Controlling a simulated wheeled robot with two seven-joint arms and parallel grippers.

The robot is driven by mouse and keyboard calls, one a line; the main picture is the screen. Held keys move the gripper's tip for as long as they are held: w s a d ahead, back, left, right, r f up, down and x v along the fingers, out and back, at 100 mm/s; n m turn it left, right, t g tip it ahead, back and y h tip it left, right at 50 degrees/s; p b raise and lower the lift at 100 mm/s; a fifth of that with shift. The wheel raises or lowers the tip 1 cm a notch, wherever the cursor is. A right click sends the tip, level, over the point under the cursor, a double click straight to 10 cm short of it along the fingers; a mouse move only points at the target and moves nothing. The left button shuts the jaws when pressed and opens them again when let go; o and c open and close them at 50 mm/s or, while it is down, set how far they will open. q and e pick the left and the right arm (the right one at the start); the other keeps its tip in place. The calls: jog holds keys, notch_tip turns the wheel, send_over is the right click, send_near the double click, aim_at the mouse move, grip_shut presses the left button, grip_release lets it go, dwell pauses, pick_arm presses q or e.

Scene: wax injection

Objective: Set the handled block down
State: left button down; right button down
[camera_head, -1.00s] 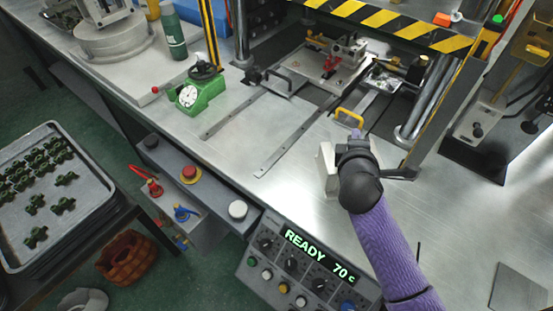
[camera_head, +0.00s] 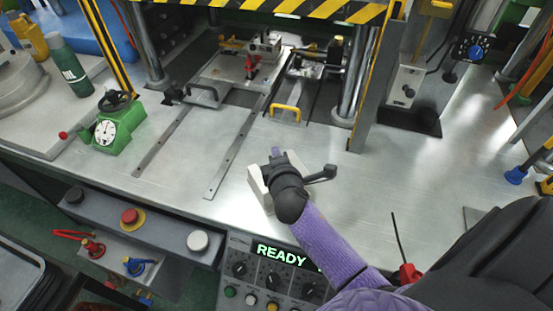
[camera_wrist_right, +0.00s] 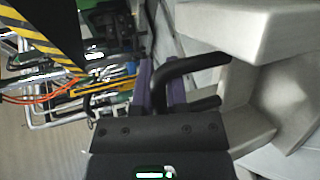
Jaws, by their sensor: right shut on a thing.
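The handled block (camera_head: 258,187) is a pale grey block at the front middle of the metal bench in the head view. In the right wrist view, its pale body (camera_wrist_right: 270,100) fills the right side, and its black handle (camera_wrist_right: 190,66) passes at the purple fingers. My right gripper (camera_head: 278,160) is shut on that handle. The gripper and wrist cover part of the block in the head view. I cannot tell whether the block's underside touches the bench. My left gripper is not in view.
Two flat rails (camera_head: 235,150) lie left of the block. A plate with a yellow handle (camera_head: 286,110) lies behind it. A green gauge (camera_head: 118,125) stands at the left. The control panel (camera_head: 265,270) is below the front edge. Bare bench (camera_head: 400,185) lies to the right.

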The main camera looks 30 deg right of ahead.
jog(key=c, duration=0.7)
grip_release()
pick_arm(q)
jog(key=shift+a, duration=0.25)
pick_arm(e)
jog(key=shift+o, duration=0.2)
jog(key=shift+s+a+r, duration=0.15)
jog(key=shift+s+r, duration=0.1)
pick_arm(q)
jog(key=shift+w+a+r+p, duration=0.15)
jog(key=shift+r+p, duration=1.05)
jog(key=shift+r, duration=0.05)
pick_arm(e)
jog(key=v, duration=1.1)
jog(key=shift+s, duration=0.25)
